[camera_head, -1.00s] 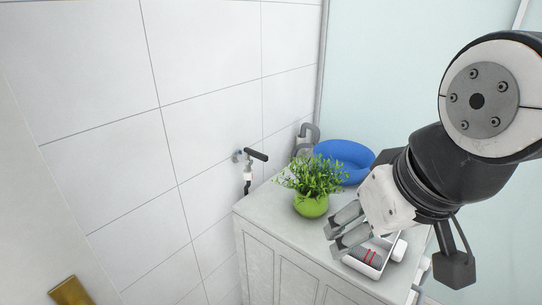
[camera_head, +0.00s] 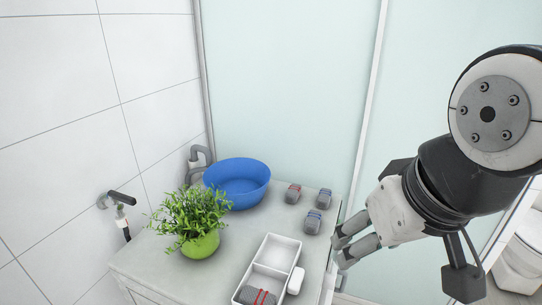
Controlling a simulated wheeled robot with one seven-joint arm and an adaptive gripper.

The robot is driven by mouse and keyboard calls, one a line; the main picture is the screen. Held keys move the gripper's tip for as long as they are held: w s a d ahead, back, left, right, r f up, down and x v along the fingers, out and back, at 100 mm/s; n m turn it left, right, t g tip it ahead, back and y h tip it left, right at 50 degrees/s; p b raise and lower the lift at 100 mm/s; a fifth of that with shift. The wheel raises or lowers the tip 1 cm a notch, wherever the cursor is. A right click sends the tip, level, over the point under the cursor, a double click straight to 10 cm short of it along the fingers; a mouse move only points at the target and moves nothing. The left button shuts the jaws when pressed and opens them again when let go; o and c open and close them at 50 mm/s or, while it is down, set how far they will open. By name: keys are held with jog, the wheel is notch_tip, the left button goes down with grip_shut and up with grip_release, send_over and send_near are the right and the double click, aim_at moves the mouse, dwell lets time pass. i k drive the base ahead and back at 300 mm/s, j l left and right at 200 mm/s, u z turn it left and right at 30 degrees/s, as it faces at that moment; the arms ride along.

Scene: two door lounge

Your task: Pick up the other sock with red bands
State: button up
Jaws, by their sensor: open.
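A rolled grey sock with red bands (camera_head: 293,193) lies on the counter to the right of the blue basin. Another grey sock with red bands (camera_head: 259,296) lies in the near compartment of a white divided tray (camera_head: 297,243); the frame's bottom edge cuts it off. The tray's far compartment is empty. My gripper (camera_head: 340,253) is open and empty. In the picture its fingers are at the counter's right edge, right of the tray and below the socks, apart from the red-banded sock on the counter.
Two grey socks with blue bands (camera_head: 324,198) (camera_head: 312,222) lie close to the red-banded one. The blue basin (camera_head: 238,183) and a green potted plant (camera_head: 200,243) stand to the left. A small white object (camera_head: 296,281) touches or nearly touches the tray. Glass panels (camera_head: 285,90) rise behind.

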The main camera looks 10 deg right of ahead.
aim_at(294, 192)
jog(key=z, duration=0.1)
jog(key=i+l+u, duration=0.1)
jog(key=l+u, duration=0.35)
jog(key=l, duration=0.85)
jog(key=i+l+u, duration=0.15)
jog(key=l, duration=0.2)
jog(key=i+l+u, duration=0.2)
jog(key=l, duration=0.15)
jog(key=i+l+u, duration=0.15)
jog(key=l, duration=0.25)
jog(key=l+u, duration=0.15)
jog(key=l, duration=0.25)
jog(key=i+l+u, duration=0.15)
jog(key=i+l, duration=0.05)
